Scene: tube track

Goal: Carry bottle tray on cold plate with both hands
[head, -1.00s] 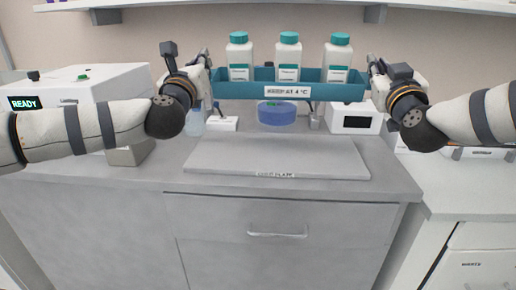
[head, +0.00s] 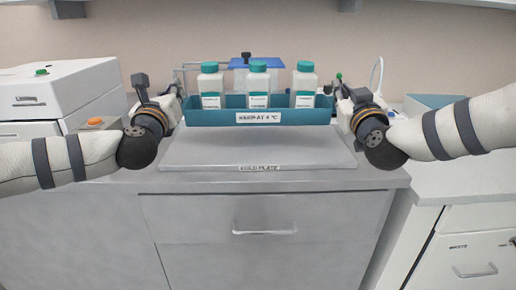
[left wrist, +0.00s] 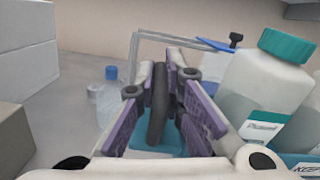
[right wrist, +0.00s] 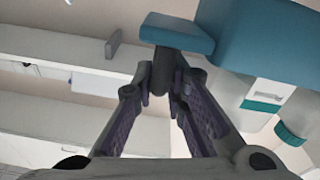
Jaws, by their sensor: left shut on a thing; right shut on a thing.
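The teal bottle tray (head: 262,117) is held level between my grippers, over the back of the grey cold plate (head: 250,152). Three white bottles with teal caps stand upright in it: left (head: 210,84), middle (head: 258,83) and right (head: 304,84). My left gripper (left wrist: 160,100) is shut on a dark handle at the tray's left end. My right gripper (right wrist: 165,80) is shut on the handle at the right end; the tray's teal wall (right wrist: 240,40) fills the upper right of that view. Whether the tray touches the plate cannot be told.
A white machine (head: 50,95) stands on the counter at left. A clear bottle with a blue cap (left wrist: 109,95) stands near my left gripper. A blue item on a frame (head: 255,63) is behind the tray. The plate's front part is clear.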

